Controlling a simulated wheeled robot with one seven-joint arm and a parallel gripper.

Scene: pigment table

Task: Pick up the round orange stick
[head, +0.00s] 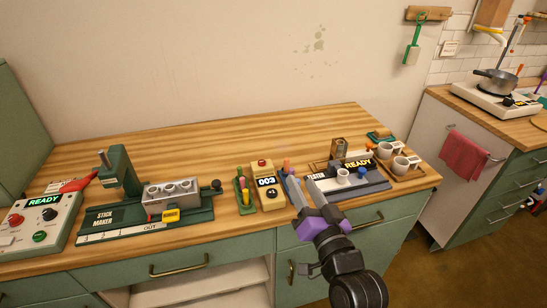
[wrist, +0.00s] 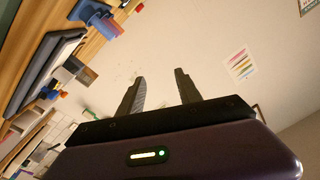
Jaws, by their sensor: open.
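My gripper (head: 303,184) is open, its two fingers pointing up and away over the front edge of the wooden counter. In the wrist view my gripper (wrist: 160,76) shows spread fingers with only wall between them. A blue holder (head: 293,191) stands just left of the fingers, partly hidden by them. An upright stick with a pinkish-orange top (head: 287,166) rises from it; its exact colour and shape are too small to tell. A green holder (head: 244,197) further left carries several small coloured sticks. I cannot tell for sure which stick is the round orange one.
A counter box reading 003 (head: 268,195) stands between the two holders. The stick maker (head: 125,215) is at left, beside a READY panel (head: 40,224). The tester (head: 358,180) and white cups (head: 400,165) are at right. The counter's back strip (head: 210,135) is clear.

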